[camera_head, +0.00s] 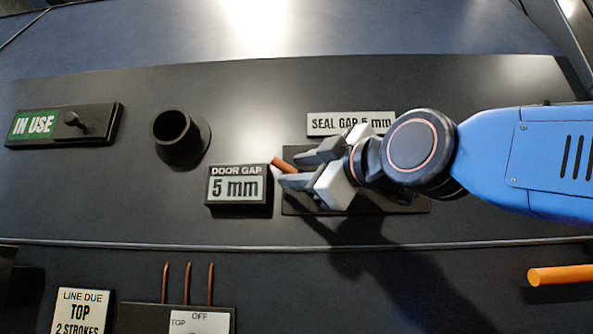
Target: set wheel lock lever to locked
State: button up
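My gripper (293,170) reaches in from the right, over a dark plate (300,204) on the sloped black panel. A short orange-brown rod (282,165) shows at its fingertips, partly hidden behind them. The fingers are apart, with the rod's visible end near the gap. I cannot tell whether they grip it or only stand around it. No label reading wheel lock is visible, so I cannot tell for certain which handle is the wheel lock lever. A thicker orange bar (562,275) shows at the lower right, away from my gripper.
A DOOR GAP 5 mm display (238,186) sits just left of my gripper, and a SEAL GAP label (335,121) above it. A round black socket (174,134) and an IN USE slider plate (92,120) are farther left. Several thin copper-coloured rods (188,283) stand below.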

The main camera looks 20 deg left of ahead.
jog(key=shift+w+a+r, duration=0.1)
jog(key=shift+w+a, duration=0.1)
jog(key=shift+a, duration=0.1)
grip_shut()
